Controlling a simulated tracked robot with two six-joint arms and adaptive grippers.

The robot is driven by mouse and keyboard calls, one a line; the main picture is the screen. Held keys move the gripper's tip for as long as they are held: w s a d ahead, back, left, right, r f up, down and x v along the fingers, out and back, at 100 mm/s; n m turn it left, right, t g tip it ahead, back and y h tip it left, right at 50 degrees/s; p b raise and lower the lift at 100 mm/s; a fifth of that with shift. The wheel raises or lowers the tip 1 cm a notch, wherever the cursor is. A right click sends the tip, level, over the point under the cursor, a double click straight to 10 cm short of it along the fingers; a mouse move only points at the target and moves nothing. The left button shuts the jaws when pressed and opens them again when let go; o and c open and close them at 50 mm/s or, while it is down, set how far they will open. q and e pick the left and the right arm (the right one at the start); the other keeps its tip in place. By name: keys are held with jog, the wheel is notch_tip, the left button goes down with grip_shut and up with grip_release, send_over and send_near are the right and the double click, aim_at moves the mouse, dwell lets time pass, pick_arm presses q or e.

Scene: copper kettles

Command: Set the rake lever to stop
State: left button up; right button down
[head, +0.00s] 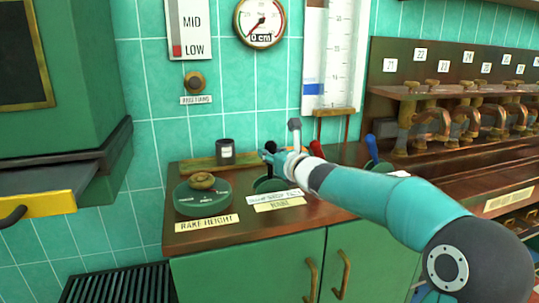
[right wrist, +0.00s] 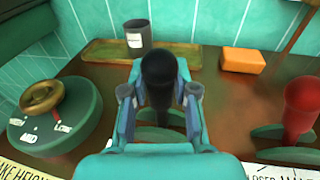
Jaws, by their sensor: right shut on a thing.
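The black-knobbed lever, which I take to be the rake lever (head: 270,147), stands on the wooden counter behind a yellowish plate whose text is too small to read surely. Its black knob (right wrist: 158,70) stands upright in the right wrist view. My right gripper (head: 277,157) is shut around this lever, with a finger on each side of the knob (right wrist: 158,95). The lever's lower part and most of its green base are hidden by the gripper. The position it is set to cannot be read. My left gripper is not in view.
A green rake height dial (head: 203,197) with a brass knob stands left. A dark cup (head: 225,151) is on a wooden tray behind. A red lever (head: 316,149) and a blue lever (head: 371,148) stand right. An orange block (right wrist: 243,61) lies near the wall.

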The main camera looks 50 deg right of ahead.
jog(key=c, duration=0.9)
grip_release()
jog(key=shift+s, duration=0.15)
jog(key=shift+o, duration=0.2)
jog(key=shift+a, duration=0.1)
jog(key=v, duration=1.2)
